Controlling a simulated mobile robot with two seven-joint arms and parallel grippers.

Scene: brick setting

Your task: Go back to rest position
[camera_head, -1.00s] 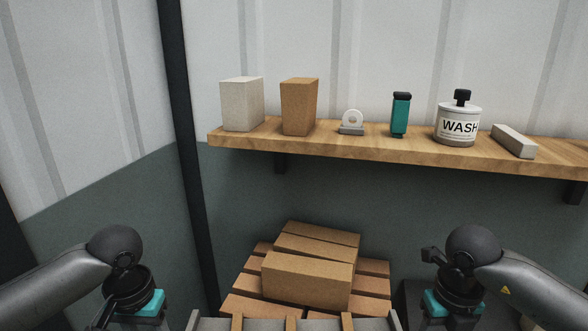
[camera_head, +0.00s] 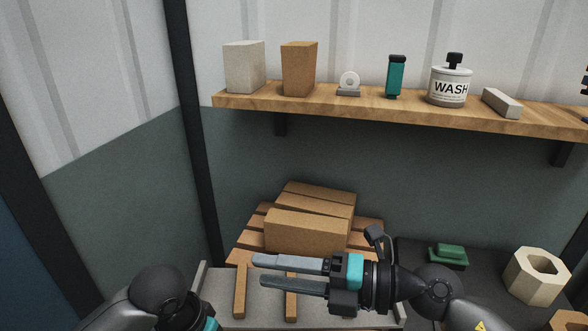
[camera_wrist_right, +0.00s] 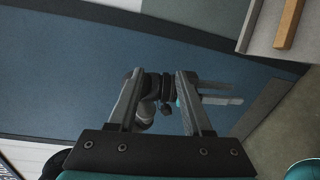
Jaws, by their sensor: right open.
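My right gripper (camera_head: 258,271) is in the lower middle of the head view, its two grey fingers pointing left. The fingers are apart with nothing between them. In the right wrist view its fingers (camera_wrist_right: 160,76) stand open on either side of a dark arm part, which lies farther off. My left arm (camera_head: 160,292) enters the head view at the bottom left, and its gripper is cut off below. In the right wrist view, pale finger-like bars (camera_wrist_right: 220,96) beside a turquoise patch look like my left gripper, small and partly hidden.
A wooden shelf (camera_head: 376,109) on the wall holds two blocks, a tape holder, a teal item, a WASH bottle (camera_head: 450,87) and a grey bar. Bricks (camera_head: 306,231) are stacked behind my right gripper. A dark surface at right holds a green brush (camera_head: 449,253) and a hexagonal block (camera_head: 537,276).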

